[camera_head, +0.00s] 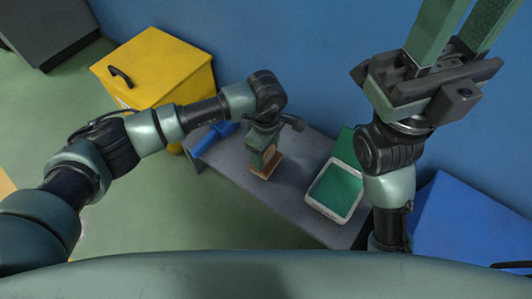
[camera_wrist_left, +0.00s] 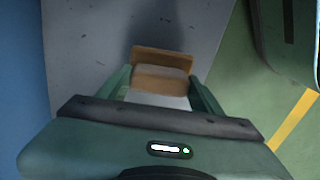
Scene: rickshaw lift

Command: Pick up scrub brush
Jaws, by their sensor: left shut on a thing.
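The scrub brush (camera_head: 266,163), a brown wooden block, is at the grey bench top. It also shows in the left wrist view (camera_wrist_left: 162,76), between the two green fingers. My left gripper (camera_head: 267,154) points down and is shut on the brush; its fingers (camera_wrist_left: 161,84) press on the brush's two sides. The fingers and wrist hide part of the brush. I cannot tell whether it touches the bench. My right gripper (camera_head: 464,30) is raised at the upper right, its fingers apart and empty, with the tips cut off by the frame.
The bench (camera_head: 235,172) also holds a white tray with a green inside (camera_head: 338,188) to the right and a blue object (camera_head: 210,138) at the left. A yellow box (camera_head: 155,70) stands left of the bench. A blue box (camera_head: 465,225) is at the right. A blue wall is behind.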

